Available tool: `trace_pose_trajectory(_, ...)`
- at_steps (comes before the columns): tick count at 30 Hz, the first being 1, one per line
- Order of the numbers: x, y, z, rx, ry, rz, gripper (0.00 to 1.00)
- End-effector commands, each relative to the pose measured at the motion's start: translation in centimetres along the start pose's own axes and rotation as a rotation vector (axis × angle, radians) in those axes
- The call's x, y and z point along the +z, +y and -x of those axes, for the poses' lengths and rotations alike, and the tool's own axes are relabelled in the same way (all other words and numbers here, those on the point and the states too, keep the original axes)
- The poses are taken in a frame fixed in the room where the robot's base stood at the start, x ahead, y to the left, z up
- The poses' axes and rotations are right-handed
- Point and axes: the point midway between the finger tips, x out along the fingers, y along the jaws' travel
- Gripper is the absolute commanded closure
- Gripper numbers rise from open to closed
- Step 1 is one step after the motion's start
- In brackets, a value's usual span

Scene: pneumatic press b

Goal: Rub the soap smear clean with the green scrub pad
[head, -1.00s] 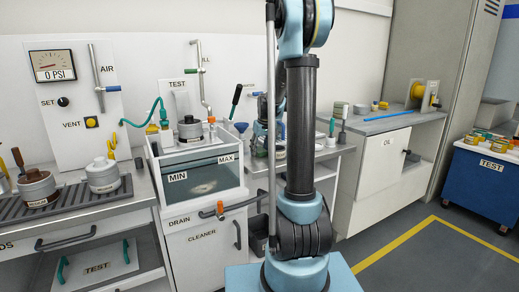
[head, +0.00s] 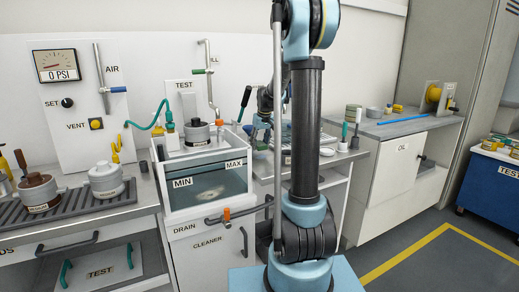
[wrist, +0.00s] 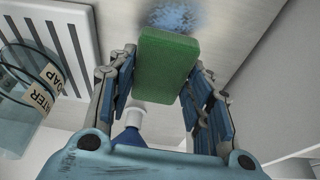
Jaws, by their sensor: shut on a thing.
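The green scrub pad (wrist: 166,65) is held between the blue-lined fingers of my gripper (wrist: 165,72) in the wrist view. The soap smear (wrist: 175,16) is a mottled blue patch on the pale surface, just past the pad's far edge. The pad covers part of the view there, so I cannot tell whether it touches the smear. In the head view my upright arm blocks much of the work spot, and I cannot make out the pad or smear there.
A glass jar labelled soap water (wrist: 30,85) stands at left in the wrist view, near a white slotted rack (wrist: 75,45). A white-necked blue object (wrist: 132,120) lies below the pad. In the head view a water tank (head: 205,190) stands left of my arm.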

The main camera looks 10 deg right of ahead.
Motion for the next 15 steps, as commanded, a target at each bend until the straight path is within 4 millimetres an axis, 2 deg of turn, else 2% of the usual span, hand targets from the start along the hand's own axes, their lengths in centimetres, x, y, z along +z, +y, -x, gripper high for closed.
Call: trace_pose_trajectory(15, -1.3, 0.1, 4.3, 0.000, 0.000, -0.001, 0.89)
